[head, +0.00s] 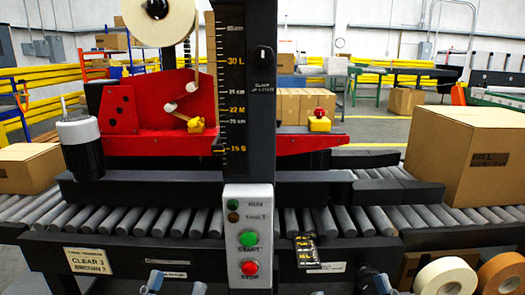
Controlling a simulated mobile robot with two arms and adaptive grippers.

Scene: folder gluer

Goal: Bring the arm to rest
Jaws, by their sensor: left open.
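My left gripper (176,285) shows only at the bottom edge of the head view, left of the control box. Its two grey-blue fingertips stand apart with nothing seen between them, so it is open and empty. Its arm is below the picture.
The roller conveyor (180,221) crosses ahead, with a control box (249,240) with green and red buttons in front. A large carton (470,157) stands on the right rollers, another carton (30,167) at left. Tape rolls (446,278) sit at bottom right.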

